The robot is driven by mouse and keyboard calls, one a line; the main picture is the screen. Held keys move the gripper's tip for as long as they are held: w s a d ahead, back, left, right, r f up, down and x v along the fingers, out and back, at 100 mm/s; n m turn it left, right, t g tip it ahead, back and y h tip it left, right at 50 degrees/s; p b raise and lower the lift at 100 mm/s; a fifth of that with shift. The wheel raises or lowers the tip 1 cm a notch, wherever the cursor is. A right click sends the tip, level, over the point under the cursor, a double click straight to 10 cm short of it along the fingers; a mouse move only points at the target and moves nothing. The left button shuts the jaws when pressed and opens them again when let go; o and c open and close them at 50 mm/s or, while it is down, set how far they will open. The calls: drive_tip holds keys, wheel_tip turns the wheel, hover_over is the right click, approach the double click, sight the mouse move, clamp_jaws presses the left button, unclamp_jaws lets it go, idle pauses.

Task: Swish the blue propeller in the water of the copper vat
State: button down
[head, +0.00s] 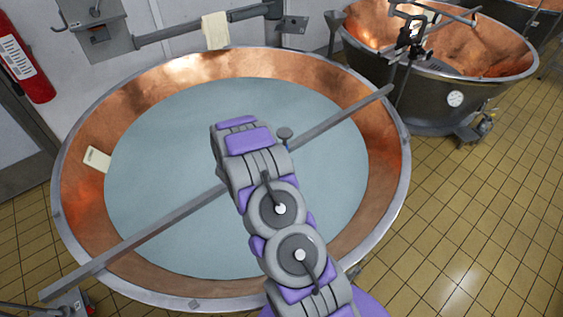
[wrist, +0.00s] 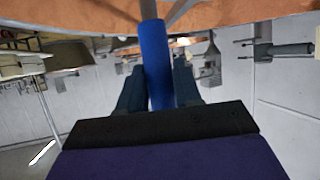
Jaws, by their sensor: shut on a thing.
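The copper vat (head: 82,205) fills the left and middle of the head view, with pale blue-grey water (head: 150,190) in it. My arm reaches out over the water. In the wrist view, my gripper (wrist: 158,88) is shut on the blue shaft of the propeller (wrist: 157,55), which stands between the two dark fingers. A grey part continues from the blue shaft at the top of that view. In the head view, a small bit of blue below a grey round cap shows just beyond my arm; my arm hides the gripper. I cannot tell whether the propeller touches the water.
A grey metal bar (head: 145,242) lies across the vat from rim to rim, passing close to my arm. A second copper vat (head: 440,85) stands at the right. A cloth (head: 215,30) hangs on a wall pipe behind. Tiled floor (head: 490,200) at the right is clear.

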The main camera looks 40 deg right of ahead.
drive_tip(key=shift+r, duration=0.1)
drive_tip(key=w+a+p, duration=0.3)
drive_tip(key=a+p, duration=0.1)
drive_tip(key=a, duration=0.9)
drive_tip(key=shift+w+a, duration=0.25)
drive_tip(key=shift+a, duration=0.15)
drive_tip(key=shift+d, duration=0.1)
drive_tip(key=s+d, duration=0.1)
drive_tip(key=d, duration=0.3)
drive_tip(key=s+d, duration=0.1)
drive_tip(key=d, duration=0.4)
drive_tip(key=s+d+p, duration=0.1)
drive_tip(key=d, duration=0.3)
drive_tip(key=shift+s+d, duration=0.25)
drive_tip(key=shift+d, duration=0.1)
drive_tip(key=shift+a, duration=0.1)
